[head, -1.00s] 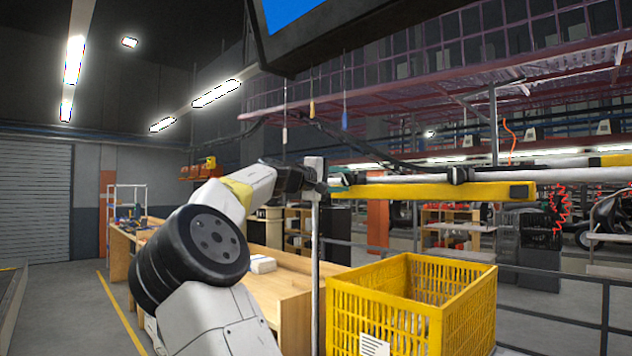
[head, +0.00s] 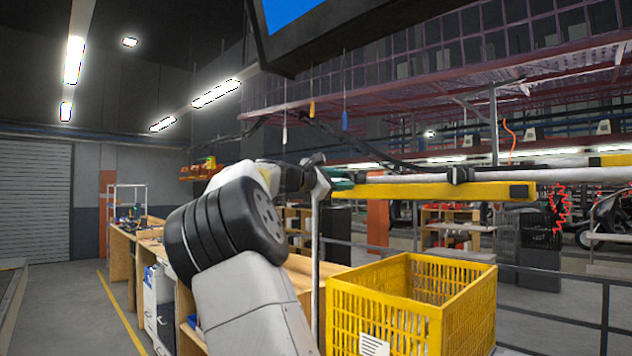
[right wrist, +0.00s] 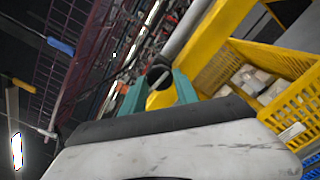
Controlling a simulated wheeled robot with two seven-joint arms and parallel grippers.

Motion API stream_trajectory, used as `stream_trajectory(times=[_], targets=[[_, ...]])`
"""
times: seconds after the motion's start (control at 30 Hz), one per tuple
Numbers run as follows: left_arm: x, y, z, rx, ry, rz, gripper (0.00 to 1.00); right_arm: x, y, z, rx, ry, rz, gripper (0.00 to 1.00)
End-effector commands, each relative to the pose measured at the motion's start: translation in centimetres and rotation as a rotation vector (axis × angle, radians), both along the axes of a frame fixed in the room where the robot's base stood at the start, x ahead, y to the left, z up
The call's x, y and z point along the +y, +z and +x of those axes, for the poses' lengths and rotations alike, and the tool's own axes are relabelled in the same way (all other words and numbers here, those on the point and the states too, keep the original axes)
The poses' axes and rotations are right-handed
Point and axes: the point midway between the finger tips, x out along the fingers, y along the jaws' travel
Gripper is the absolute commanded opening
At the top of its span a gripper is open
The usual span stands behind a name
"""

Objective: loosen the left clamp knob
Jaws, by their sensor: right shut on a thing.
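A black round knob (right wrist: 158,72) shows in the right wrist view between the two teal fingers of my right gripper (right wrist: 157,84). The gripper is shut on it. In the head view my right gripper (head: 342,182) is at the left end of the yellow bar (head: 430,191) and white rail (head: 405,178), where the arm and gripper hide the knob. A second black clamp part (head: 460,175) sits farther right along the rail. My left gripper is not in view.
A yellow slatted crate (head: 470,305) stands below the bar; the right wrist view shows it holding several pale items. A thin grey post (head: 315,245) stands close to my right arm. Wooden benches (head: 125,255) lie behind at the left.

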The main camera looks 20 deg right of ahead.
Motion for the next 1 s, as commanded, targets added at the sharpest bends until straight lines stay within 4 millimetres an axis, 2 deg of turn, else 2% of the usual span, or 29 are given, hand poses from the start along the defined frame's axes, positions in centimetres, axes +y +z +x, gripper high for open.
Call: stream_trajectory(times=[0.3, 0.87, 0.9, 1.0], targets=[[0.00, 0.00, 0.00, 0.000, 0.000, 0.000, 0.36, -0.02, -0.02, 0.01, 0.120, 0.001, -0.049, 0.00], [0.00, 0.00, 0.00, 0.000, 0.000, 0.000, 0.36, -0.02, 0.01, -0.01, 0.148, -0.001, -0.062, 0.00], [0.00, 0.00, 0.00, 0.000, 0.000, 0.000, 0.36, -0.02, 0.01, -0.01, 0.148, -0.001, -0.062, 0.40], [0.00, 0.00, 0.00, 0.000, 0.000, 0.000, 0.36, -0.02, 0.01, 0.00, 0.147, 0.000, -0.061, 0.58]])
